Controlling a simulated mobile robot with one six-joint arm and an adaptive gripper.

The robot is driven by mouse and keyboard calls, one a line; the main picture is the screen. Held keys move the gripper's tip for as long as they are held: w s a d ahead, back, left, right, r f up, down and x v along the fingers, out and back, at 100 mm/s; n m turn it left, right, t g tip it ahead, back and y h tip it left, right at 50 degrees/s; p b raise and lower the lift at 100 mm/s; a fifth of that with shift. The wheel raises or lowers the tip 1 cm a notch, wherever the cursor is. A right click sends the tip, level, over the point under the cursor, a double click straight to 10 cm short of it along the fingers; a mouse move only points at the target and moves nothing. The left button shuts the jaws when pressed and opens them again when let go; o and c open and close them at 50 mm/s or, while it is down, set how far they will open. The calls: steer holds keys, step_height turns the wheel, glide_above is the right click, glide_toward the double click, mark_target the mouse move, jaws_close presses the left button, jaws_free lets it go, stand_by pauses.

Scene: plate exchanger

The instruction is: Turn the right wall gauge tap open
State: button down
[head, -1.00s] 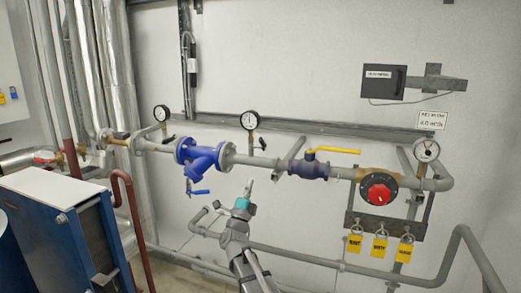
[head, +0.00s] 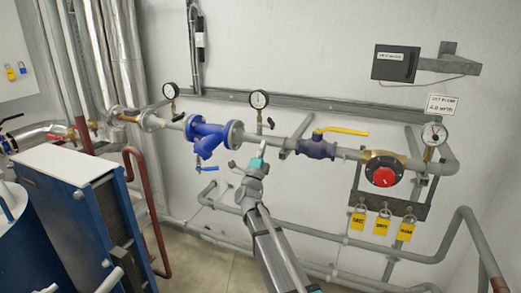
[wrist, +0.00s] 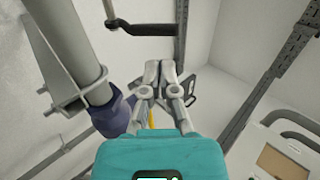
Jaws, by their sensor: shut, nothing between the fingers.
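Three round wall gauges stand on the pipe in the head view: left (head: 170,91), middle (head: 259,100) and right (head: 434,134). The right gauge sits on a short brass-coloured stem (head: 428,154); its tap is too small to make out clearly. A small dark tap handle (head: 270,122) shows beside the middle gauge's stem. My gripper (head: 262,146) is shut and empty, pointing up just below the pipe under the middle gauge. In the wrist view its fingers (wrist: 167,72) are together. A dark lever-like bar (wrist: 145,27) lies beyond the tips, apart from them.
A blue valve (head: 317,149) with a yellow lever (head: 343,131) and a red-faced round device (head: 384,175) lie between my gripper and the right gauge. A blue plate exchanger (head: 72,215) stands at left. Lower pipes run along the wall.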

mark_target(270, 124)
steer(key=shift+p+x, duration=2.15)
steer(key=shift+x, duration=1.5)
steer(key=shift+f, duration=0.1)
